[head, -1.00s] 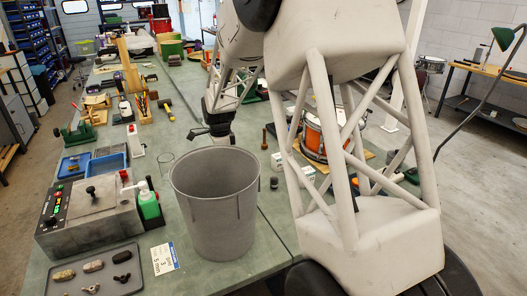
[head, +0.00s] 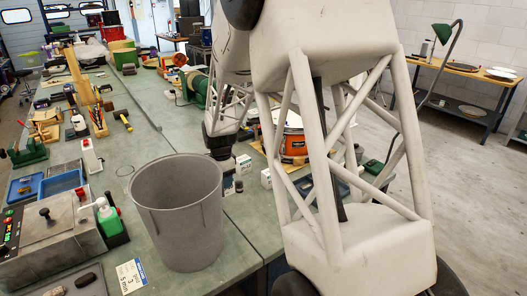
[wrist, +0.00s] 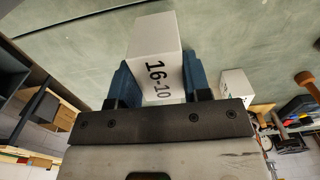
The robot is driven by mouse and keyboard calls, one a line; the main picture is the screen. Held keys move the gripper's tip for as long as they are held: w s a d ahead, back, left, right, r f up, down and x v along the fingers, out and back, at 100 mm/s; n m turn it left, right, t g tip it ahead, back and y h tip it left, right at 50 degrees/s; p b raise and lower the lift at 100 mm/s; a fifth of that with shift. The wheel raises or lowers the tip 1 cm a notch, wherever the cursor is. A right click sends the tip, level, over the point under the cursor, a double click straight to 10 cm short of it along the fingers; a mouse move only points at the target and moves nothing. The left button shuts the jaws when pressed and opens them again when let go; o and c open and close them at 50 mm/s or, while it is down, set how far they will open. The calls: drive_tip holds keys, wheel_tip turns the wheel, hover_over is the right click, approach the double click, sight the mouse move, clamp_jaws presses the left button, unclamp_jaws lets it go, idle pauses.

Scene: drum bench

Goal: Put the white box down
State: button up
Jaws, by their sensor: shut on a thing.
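A white box marked 16-10 (wrist: 155,62) is between the blue fingers of my gripper (wrist: 152,85) in the wrist view. The gripper is shut on it. Green bench top shows beyond the box; I cannot tell whether it touches the bench. A second white box (wrist: 235,86) stands apart, to the right of the gripper. In the head view my gripper (head: 222,157) is low over the bench, just behind and right of the grey bin, its fingers mostly hidden. Small white boxes (head: 243,165) show close beside it there.
The large grey bin (head: 178,215) stands near the gripper. An orange drum (head: 294,143) is to the right, partly behind my arm. A machine with a green bottle (head: 111,222) is left of the bin. Bare green bench (head: 160,130) lies behind the bin.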

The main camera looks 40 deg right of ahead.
drive_tip(key=shift+w, duration=0.15)
drive_tip(key=w+d, duration=0.2)
drive_tip(key=w, duration=0.5)
drive_tip(key=w+d+f, duration=0.1)
drive_tip(key=w+d, duration=0.1)
drive_tip(key=w, duration=0.6)
drive_tip(key=shift+f, duration=0.25)
drive_tip(key=shift+w, duration=0.1)
drive_tip(key=shift+f, duration=1.75)
drive_tip(key=shift+f, duration=0.1)
drive_tip(key=o, duration=1)
